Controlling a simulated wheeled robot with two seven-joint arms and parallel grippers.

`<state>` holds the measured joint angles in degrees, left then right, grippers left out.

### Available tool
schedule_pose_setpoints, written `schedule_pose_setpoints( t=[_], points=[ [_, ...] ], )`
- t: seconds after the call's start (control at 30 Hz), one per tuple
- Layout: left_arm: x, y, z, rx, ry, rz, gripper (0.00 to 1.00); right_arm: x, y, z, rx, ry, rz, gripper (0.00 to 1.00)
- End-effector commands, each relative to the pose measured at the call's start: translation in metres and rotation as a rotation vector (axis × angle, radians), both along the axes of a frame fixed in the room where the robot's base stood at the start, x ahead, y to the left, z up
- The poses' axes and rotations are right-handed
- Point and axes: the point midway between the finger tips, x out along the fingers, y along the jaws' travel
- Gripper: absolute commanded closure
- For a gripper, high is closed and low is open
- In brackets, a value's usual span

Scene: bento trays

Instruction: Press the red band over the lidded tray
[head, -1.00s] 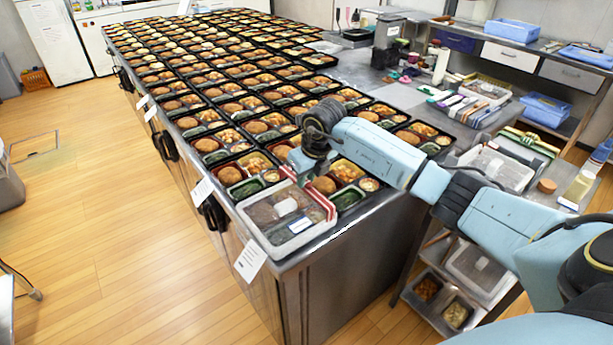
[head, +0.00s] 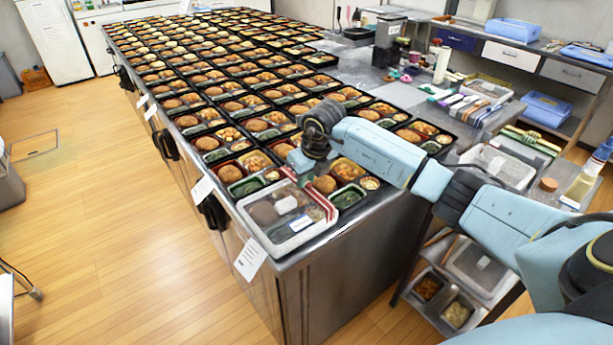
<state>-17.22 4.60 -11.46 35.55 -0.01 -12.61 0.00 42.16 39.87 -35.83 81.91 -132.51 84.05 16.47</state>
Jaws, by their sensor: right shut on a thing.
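The lidded tray (head: 272,236) sits at the near corner of the steel counter, with a clear lid and a pale label on top. Brown food shows through the lid. The red band (head: 325,205) is a thin red and white strip along the tray's far right side, running up toward my gripper. My right gripper (head: 301,165) is over the tray's far edge, shut on the red band; its fingers are small and partly hidden by its own dark wrist. I cannot tell whether the band touches the lid all along. My left gripper is not in view.
Rows of open black bento trays (head: 247,187) fill the counter behind and beside the lidded tray. The bare counter edge (head: 330,237) lies in front. A side table at the right holds clear containers (head: 497,165), and a lower shelf holds food tubs (head: 457,312).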

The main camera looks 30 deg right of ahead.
Motion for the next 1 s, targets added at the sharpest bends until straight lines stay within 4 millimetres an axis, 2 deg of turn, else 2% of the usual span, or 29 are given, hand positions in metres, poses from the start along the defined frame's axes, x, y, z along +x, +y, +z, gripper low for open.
schedule_pose_setpoints(
  t=[0.37,1.0],
  points=[
    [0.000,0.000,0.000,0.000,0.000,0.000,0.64,0.000,0.000,0.000,-0.001,-0.001,0.000,1.00],
    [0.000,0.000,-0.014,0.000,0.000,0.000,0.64,0.000,-0.001,-0.019,-0.001,0.000,0.000,1.00]
  ],
)
